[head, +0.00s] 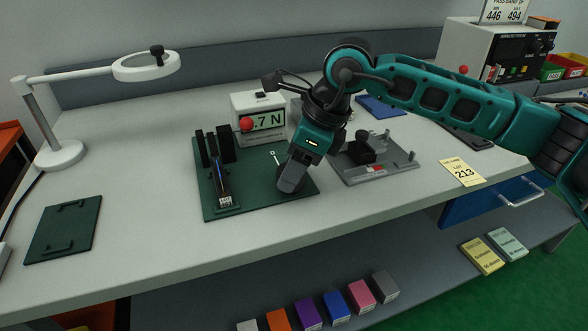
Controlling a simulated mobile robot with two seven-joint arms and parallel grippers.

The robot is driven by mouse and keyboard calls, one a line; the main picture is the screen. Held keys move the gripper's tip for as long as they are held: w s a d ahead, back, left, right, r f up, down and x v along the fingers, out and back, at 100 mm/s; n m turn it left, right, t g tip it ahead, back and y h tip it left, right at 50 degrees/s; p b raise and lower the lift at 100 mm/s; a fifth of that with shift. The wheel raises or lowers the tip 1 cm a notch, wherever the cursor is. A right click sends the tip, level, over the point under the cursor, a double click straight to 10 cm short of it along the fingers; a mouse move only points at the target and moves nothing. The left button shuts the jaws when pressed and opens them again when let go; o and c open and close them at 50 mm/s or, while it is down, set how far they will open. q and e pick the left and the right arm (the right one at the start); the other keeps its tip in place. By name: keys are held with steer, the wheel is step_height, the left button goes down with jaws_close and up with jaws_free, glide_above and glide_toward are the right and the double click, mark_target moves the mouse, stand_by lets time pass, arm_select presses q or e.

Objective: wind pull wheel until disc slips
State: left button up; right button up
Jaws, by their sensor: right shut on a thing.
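A green fixture plate (240,207) lies on the bench, with black upright blocks (225,143) and a slim dark part with a white label (224,195) on its left side. My right gripper (290,190) points down at the plate's right side. It is shut on what seems to be the pull wheel, mostly hidden behind the fingers; a dark round edge (311,187) shows beside them. The disc cannot be made out clearly. A white force display (266,121) behind the plate reads ".7 N", its left part covered by a red ball (246,125). My left gripper is out of view.
A grey fixture (395,165) stands close right of my gripper. A yellow card marked 213 (462,172) lies near the front edge. A magnifier lamp (60,152) and a dark green plate (62,230) are at left. A pass-band sign (503,11) reads 446 to 494.

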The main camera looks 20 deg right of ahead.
steer(key=shift+f+m+t+b, duration=0.15)
steer(key=shift+m+t+b, duration=0.15)
steer(key=shift+m+b, duration=0.45)
steer(key=shift+s+m, duration=0.1)
steer(key=shift+m, duration=0.55)
steer(key=m+t+h+b, duration=0.1)
steer(key=m+b, duration=0.1)
steer(key=m, duration=0.1)
steer(key=shift+a+h+b, duration=0.15)
steer(key=shift+h+b, duration=0.15)
steer(key=shift+m+t+h+b, duration=0.3)
steer(key=shift+m+h+b, duration=0.35)
steer(key=shift+m, duration=1.05)
steer(key=shift+r, duration=0.2)
steer(key=o, duration=1)
steer(key=shift+s, duration=0.1)
